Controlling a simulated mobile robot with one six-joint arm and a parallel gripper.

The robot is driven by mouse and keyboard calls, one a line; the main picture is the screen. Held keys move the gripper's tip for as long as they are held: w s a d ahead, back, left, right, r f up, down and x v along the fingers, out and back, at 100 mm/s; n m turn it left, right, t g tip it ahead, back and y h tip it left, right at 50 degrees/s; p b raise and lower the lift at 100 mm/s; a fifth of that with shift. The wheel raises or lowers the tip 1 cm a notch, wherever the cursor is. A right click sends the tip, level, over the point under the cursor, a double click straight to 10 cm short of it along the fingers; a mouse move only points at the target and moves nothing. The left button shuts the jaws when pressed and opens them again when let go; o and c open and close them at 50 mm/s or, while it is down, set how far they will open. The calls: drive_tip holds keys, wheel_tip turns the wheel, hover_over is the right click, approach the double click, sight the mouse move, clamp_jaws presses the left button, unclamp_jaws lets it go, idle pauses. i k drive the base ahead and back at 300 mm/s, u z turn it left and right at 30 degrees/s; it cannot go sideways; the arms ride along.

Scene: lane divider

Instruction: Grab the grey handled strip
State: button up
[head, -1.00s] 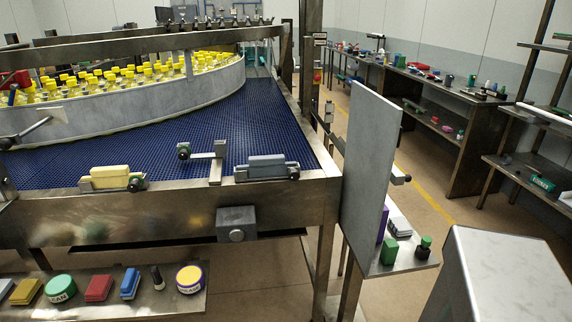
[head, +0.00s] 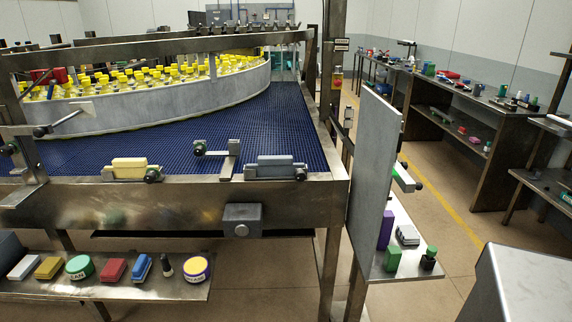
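I cannot tell for certain which thing is the grey handled strip. A grey block (head: 275,161) sits on a metal bar with a dark knob, on the near rail of the blue conveyor (head: 200,140). My gripper is not in view.
A yellow block (head: 129,163) sits on the rail further left. Yellow-capped bottles (head: 150,78) stand behind a curved metal wall. A low shelf (head: 140,290) holds several blocks and tins. A small side shelf (head: 405,268) holds purple and green items. Open floor (head: 440,215) lies right of the panel.

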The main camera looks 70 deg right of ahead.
sight(267, 166)
drive_tip(key=u, duration=0.15)
drive_tip(key=i, duration=0.95)
drive_tip(key=u, duration=0.3)
